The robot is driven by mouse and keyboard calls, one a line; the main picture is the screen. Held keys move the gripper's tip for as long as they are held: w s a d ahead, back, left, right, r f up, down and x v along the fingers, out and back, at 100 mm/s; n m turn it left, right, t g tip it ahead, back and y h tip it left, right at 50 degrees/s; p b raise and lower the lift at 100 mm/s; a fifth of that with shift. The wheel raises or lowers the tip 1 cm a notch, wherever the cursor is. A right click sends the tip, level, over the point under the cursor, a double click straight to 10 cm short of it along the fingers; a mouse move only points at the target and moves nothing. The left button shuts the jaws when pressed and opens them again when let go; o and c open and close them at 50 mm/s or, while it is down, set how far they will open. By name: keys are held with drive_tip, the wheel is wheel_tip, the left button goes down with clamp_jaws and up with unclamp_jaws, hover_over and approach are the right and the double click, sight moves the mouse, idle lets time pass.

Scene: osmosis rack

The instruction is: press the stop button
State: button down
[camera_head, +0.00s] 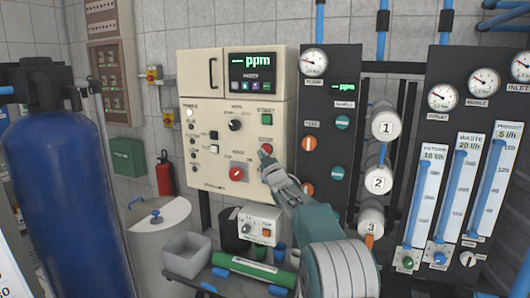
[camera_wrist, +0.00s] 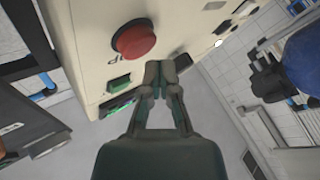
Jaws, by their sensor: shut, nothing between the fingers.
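The red stop button (camera_head: 266,148) is on the right side of the beige control panel (camera_head: 215,150), under a green button (camera_head: 267,114). My gripper (camera_head: 264,160) is in front of the panel, its tip just below the red button in the head view. In the wrist view the red button (camera_wrist: 134,39) is a large round knob up and left of my shut fingertips (camera_wrist: 160,70). The fingers are empty. A gap shows between them and the button in the picture; the exact depth is unclear. A green button (camera_wrist: 118,84) lies left of the fingers.
A red rotary switch (camera_head: 236,173) sits left of my gripper on the panel. A dark gauge panel (camera_head: 330,75) and numbered white housings (camera_head: 379,181) stand to the right. Below are a small white control box (camera_head: 262,225) and a grey bin (camera_head: 187,255).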

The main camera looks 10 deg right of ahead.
drive_tip(key=shift+s+a, duration=0.7)
drive_tip(key=shift+s, duration=0.35)
drive_tip(key=shift+s+a, duration=0.7)
drive_tip(key=shift+s, duration=0.35)
drive_tip(key=s+d+f+m+g+h, duration=0.15)
drive_tip(key=s+m+g+h, duration=0.5)
drive_tip(key=s, duration=1.65)
drive_tip(key=s+f+g+y, duration=0.1)
drive_tip(key=s+f+g, duration=0.2)
drive_tip(key=s, duration=0.7)
drive_tip(key=s+f+g+y, duration=0.1)
drive_tip(key=s+f+g, duration=0.2)
drive_tip(key=s+f, duration=0.3)
drive_tip(key=s+f+g+y, duration=0.1)
drive_tip(key=s+f+g, duration=0.2)
drive_tip(key=s, duration=1.1)
drive_tip(key=shift+s+a+f+m, duration=0.25)
drive_tip(key=shift+s+f+m, duration=0.15)
drive_tip(key=shift+f, duration=0.55)
drive_tip(key=shift+w+d, duration=0.1)
